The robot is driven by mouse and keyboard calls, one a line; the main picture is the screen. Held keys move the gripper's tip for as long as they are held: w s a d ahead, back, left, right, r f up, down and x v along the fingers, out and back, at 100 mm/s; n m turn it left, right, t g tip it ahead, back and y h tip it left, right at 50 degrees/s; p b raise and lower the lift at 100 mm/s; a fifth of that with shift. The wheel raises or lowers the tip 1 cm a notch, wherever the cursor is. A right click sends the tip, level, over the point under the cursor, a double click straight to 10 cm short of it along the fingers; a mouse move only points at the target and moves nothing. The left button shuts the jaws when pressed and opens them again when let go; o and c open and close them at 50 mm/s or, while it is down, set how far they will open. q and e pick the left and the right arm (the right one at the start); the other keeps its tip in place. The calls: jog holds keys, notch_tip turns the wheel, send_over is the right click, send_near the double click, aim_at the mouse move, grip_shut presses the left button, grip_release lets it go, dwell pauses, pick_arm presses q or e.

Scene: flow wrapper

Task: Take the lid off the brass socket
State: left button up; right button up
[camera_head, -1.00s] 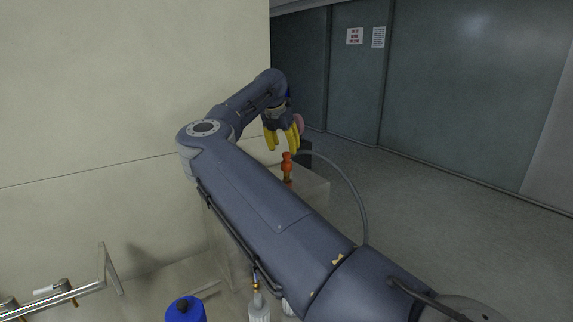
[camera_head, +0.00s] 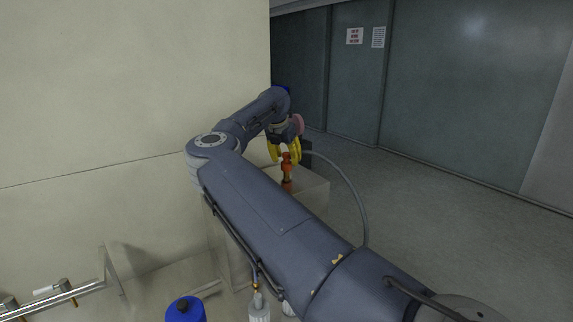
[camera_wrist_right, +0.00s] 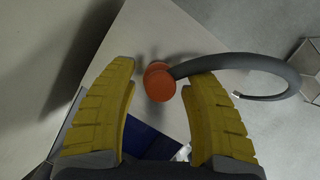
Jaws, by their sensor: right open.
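The orange lid (camera_head: 286,161) sits upright on the brass socket (camera_head: 287,178), on the corner of a pale box. In the right wrist view the lid (camera_wrist_right: 160,84) is seen from above as a round orange cap with a grey hose or strap joined to it. My right gripper (camera_head: 285,155) has yellow fingers and is open, just above and around the lid. In the right wrist view the lid lies between the right gripper's fingertips (camera_wrist_right: 162,75), with a gap on the left side. The socket is hidden below the lid there. My left gripper is out of view.
The pale box top (camera_head: 312,186) carries the socket. The grey hose (camera_head: 362,205) arcs to the right of it. A blue container (camera_head: 185,309) and a clear bottle (camera_head: 259,306) stand at the front. A metal rail (camera_head: 75,290) is at lower left. Open floor lies to the right.

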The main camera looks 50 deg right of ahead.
grip_shut()
dwell(0.6)
